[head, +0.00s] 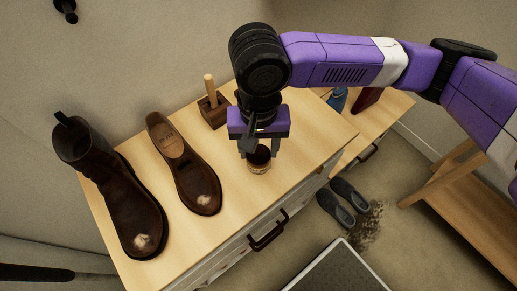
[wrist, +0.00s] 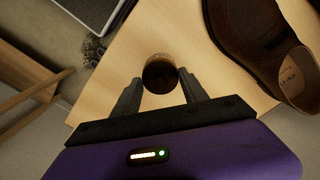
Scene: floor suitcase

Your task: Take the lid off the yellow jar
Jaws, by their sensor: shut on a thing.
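The yellow jar (head: 260,168) is a small round container with a pale amber side, upright on the wooden cabinet top. Its dark brown lid (head: 260,155) is at its top. My gripper (head: 259,149) points down from above, its two grey fingers on either side of the lid and shut on it. In the wrist view the lid (wrist: 160,77) is a dark disc between the fingertips of my gripper (wrist: 159,82), and a sliver of the jar (wrist: 158,57) shows past its edge. I cannot tell whether there is a gap between lid and jar.
A brown boot (head: 112,190) and a brown shoe (head: 185,170) stand left of the jar. A wooden-handled brush in a dark block (head: 213,107) is behind. A blue bottle (head: 338,98) stands farther right. Dark slippers (head: 347,198) lie on the floor. The cabinet top around the jar is clear.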

